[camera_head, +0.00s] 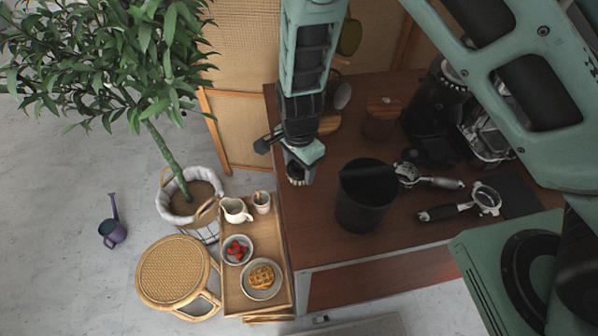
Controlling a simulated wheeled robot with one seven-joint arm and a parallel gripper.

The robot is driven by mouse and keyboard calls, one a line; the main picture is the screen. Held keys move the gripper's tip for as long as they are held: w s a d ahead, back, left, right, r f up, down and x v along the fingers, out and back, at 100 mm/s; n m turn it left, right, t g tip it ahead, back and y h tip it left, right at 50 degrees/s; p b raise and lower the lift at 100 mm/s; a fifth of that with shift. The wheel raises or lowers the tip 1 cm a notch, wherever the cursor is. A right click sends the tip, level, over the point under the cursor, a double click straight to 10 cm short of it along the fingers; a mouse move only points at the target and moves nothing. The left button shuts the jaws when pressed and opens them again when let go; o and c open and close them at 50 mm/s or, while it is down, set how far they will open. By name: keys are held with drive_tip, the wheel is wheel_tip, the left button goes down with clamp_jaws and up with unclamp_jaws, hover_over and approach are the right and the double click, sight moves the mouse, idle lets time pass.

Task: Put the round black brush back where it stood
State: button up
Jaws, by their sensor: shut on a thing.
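My gripper (299,169) points down over the left part of the brown cart top (336,251). It is shut on the round black brush (296,180), of which only a small dark piece with a paler part shows under the fingers. The rest of the brush is hidden by the fingers and the wrist. I cannot tell how high the brush is above the wood. No empty stand or mark for the brush can be made out.
A tall black bin (364,208) stands close to the right of my gripper. Two portafilters (441,182) (450,211), a wooden canister (381,119) and a black grinder (433,115) stand farther right. A tray (232,297) with food is left of the cart. Bare wood lies in front of my gripper.

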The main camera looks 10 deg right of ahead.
sight(299, 176)
drive_tip(key=shift+f+p, duration=0.45)
drive_tip(key=shift+f, duration=1.5)
drive_tip(key=shift+f, duration=0.15)
drive_tip(key=o, duration=1.1)
wheel_tip(299, 176, up, 12)
drive_tip(key=b, duration=0.3)
drive_tip(key=shift+s+r, duration=0.1)
drive_tip(key=shift+r, duration=0.1)
drive_tip(key=s+d+r+n, duration=0.3)
drive_tip(key=s+r+n, duration=0.4)
drive_tip(key=s+n, duration=0.3)
drive_tip(key=s+d+r+n, duration=0.3)
drive_tip(key=s+r+n, duration=0.4)
drive_tip(key=s+n, duration=0.2)
drive_tip(key=shift+s+r+n+y, duration=0.15)
drive_tip(key=shift+s+n+y, duration=0.2)
drive_tip(key=shift+s, duration=0.55)
